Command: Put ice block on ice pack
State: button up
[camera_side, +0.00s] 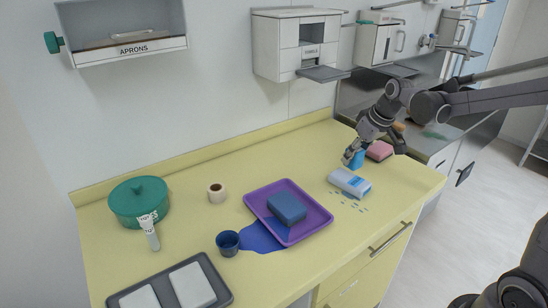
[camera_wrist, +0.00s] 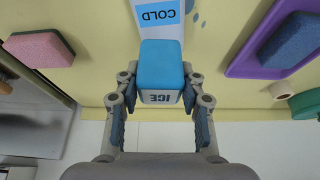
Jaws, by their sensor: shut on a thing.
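The ice block (camera_wrist: 162,66) is blue with a pale front face marked ICE, which reads upside down in the wrist view. My gripper (camera_wrist: 160,90) is shut on it, one finger on each side. In the side view my gripper (camera_side: 354,153) points down at the right part of the counter, and the blue ice block (camera_side: 358,160) shows partly behind its fingers. The ice pack (camera_side: 350,182), white and blue, lies flat just in front of the block. Its COLD label (camera_wrist: 157,14) shows beyond the block in the wrist view. I cannot tell whether the block touches the counter.
A pink sponge (camera_side: 379,151) lies right of my gripper. A purple tray (camera_side: 260,208) with a blue sponge (camera_side: 287,208) is to the left, over a blue cloth or spill. A blue cup (camera_side: 228,243), tape roll (camera_side: 217,193) and green pot (camera_side: 139,200) stand farther left.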

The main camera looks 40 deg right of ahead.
aim_at(352, 166)
jog(key=shift+f, duration=2)
jog(key=shift+f, duration=0.1)
jog(key=o, duration=1.2)
jog(key=v, duration=1.2)
jog(key=s+a+f+t, duration=0.1)
jog(key=s+a, duration=0.3)
jog(key=s+a+f, duration=0.2)
jog(key=s+a, duration=0.1)
jog(key=a, duration=0.1)
jog(key=s+a+f+t, duration=0.1)
jog(key=s+a+f, duration=0.1)
jog(key=s+a, duration=0.2)
jog(key=shift+s+a+f+t, duration=0.15)
jog(key=shift+s+a+t, duration=0.15)
jog(key=shift+a, duration=0.2)
